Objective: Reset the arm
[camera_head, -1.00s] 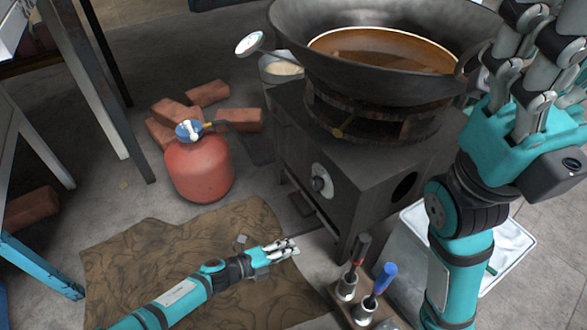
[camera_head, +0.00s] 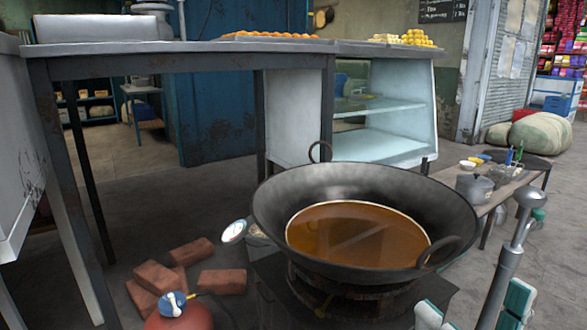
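My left arm and gripper are not in view.
A large dark wok (camera_head: 455,205) of brown liquid sits on the stove (camera_head: 275,290), with a dial thermometer (camera_head: 234,231) at its left. Bricks (camera_head: 222,282) and a red gas cylinder (camera_head: 180,318) lie lower left. A long table (camera_head: 190,58) spans behind; a low bench (camera_head: 487,197) stands right.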

